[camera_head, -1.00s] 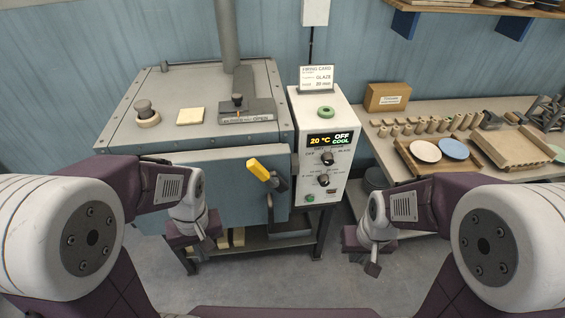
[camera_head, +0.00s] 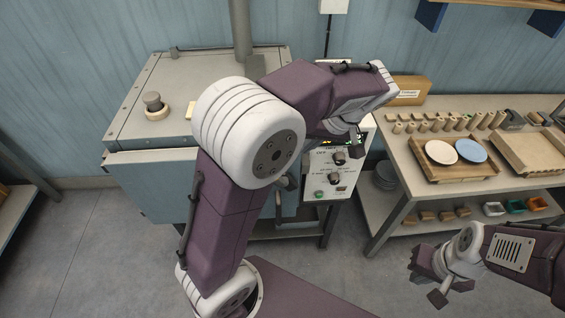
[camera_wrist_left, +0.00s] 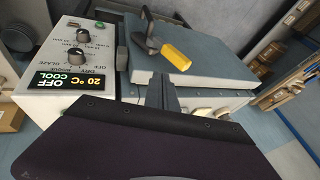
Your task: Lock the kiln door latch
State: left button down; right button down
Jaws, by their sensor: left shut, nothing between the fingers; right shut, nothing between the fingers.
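The grey kiln (camera_head: 215,70) stands at the left in the head view, its blue-grey door (camera_head: 150,190) in front. My left arm covers much of the door and its latch there. The left wrist view shows the door (camera_wrist_left: 200,75) with the latch's yellow handle (camera_wrist_left: 175,57) on a dark lever. My left gripper (camera_wrist_left: 162,90) is shut and empty, pointing towards the handle with no clear contact. In the head view its tip (camera_head: 355,142) is in front of the control box. My right gripper (camera_head: 438,296) is shut and empty, low at the right.
The white control box (camera_head: 322,190) stands at the kiln's right side; its display (camera_wrist_left: 88,82) reads 20 °C, OFF, COOL. A workbench (camera_head: 395,165) with plates and small pieces is to the right. Open floor lies in front of the kiln.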

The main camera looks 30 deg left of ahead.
pick_arm(q)
jog(key=x, duration=0.4)
jog(key=p+x, duration=0.1)
jog(key=x, duration=0.3)
jog(key=s+a+p+x, duration=0.1)
jog(key=x, duration=0.3)
jog(key=shift+a, duration=0.2)
jog(key=shift+s+a+f, duration=0.25)
jog(key=shift+s+a, duration=0.1)
jog(key=shift+s, duration=0.05)
jog(key=shift+w, duration=0.1)
jog(key=shift+a, duration=0.1)
